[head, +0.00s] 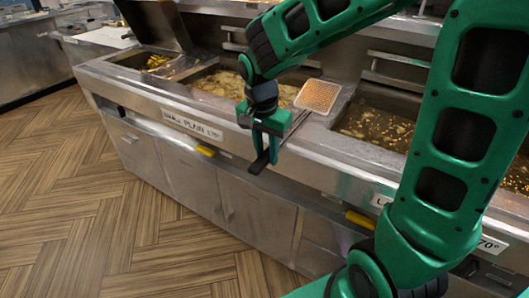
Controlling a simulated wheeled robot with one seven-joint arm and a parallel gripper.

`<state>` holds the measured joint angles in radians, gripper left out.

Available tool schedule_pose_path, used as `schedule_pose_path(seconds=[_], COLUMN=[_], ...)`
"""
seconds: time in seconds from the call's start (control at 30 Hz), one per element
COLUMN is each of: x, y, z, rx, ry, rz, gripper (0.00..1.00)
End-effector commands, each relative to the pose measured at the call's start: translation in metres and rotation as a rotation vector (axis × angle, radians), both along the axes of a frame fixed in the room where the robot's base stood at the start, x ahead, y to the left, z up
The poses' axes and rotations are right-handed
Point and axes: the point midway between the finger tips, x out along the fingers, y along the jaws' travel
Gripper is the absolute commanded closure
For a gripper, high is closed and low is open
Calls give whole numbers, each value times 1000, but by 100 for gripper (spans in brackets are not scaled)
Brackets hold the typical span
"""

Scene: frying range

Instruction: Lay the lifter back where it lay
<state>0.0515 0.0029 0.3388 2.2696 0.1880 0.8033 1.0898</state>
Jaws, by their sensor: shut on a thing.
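The lifter (318,97) has a flat, square mesh head with a pale rim and a thin metal handle. My gripper (272,143) is shut on the handle, in front of the fryer range's front edge. The mesh head points away from me, to the upper right of my gripper. It shows over the metal divider between the middle and right vats. I cannot tell whether the head touches the range or hangs just above it. My fingers hide part of the handle.
The fryer range (330,147) has a left vat (157,62), a middle vat (215,82) and a right vat (375,128), with food in oil. A raised lid (157,25) stands at the left vat. Yellow handles (205,151) stick out in front. The wooden floor (90,200) at left is clear.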

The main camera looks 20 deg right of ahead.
Motion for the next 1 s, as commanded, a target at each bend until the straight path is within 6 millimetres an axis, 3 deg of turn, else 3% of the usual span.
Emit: schedule_pose_path(seconds=[0.13,0.17,0.23,0.27,0.67,1.0], x=[0,0,0,0,0,-4], y=[0,0,0,0,1,7], z=[0,0,0,0,8,67], rx=[0,0,0,1,0,1], ry=[-1,-1,-1,-1,-2,-5], rz=[-1,-1,-1,-1,-1,-1], gripper=[100,73,56,54,54,54])
